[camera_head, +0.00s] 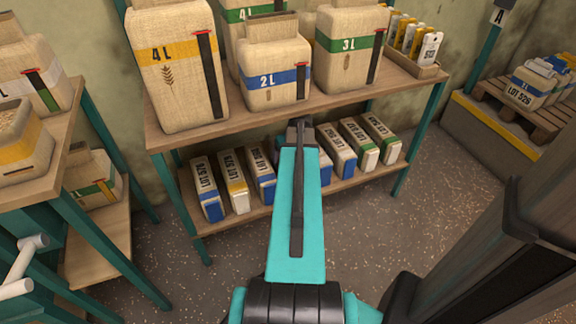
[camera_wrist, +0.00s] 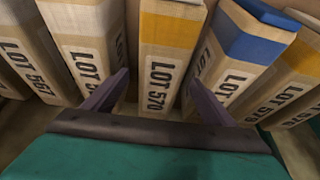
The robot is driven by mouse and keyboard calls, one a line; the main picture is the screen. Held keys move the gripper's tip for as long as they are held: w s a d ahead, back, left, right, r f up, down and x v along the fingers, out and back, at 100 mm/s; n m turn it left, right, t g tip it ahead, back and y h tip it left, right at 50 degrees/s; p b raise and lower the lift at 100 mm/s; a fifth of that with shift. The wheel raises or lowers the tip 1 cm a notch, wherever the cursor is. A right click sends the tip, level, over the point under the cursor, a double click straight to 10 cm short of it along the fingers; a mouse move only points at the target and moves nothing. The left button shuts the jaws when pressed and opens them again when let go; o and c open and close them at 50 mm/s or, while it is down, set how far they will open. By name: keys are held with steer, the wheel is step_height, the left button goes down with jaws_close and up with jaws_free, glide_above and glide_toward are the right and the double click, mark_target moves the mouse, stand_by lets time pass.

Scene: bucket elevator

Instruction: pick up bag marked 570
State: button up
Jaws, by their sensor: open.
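The bag marked LOT 570 (camera_wrist: 167,70) stands at the middle of the wrist view, pale with a yellow band near its top. My gripper (camera_wrist: 155,97) is open, with one dark finger to the left and one to the right of this bag's front. The fingertips reach toward the gaps beside the neighbouring bags; I cannot tell whether they touch anything. In the head view my teal arm reaches to the lower shelf and covers the middle of the row. I cannot make out the 570 bag or the fingers there.
Close on the right is a blue-banded bag (camera_wrist: 236,55); close on the left, a pale-topped bag (camera_wrist: 85,45). A LOT 567 bag (camera_wrist: 28,60) is farther left. The upper shelf board (camera_head: 240,118), bearing large sacks, overhangs the row. A pallet (camera_head: 510,105) stands at right.

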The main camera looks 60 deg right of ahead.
steer(key=shift+f, duration=0.1)
steer(key=shift+b+x, duration=1.2)
steer(key=shift+x, duration=2.45)
steer(key=shift+w, duration=0.1)
steer(key=shift+c, duration=0.3)
jaws_close()
steer(key=shift+d, duration=0.1)
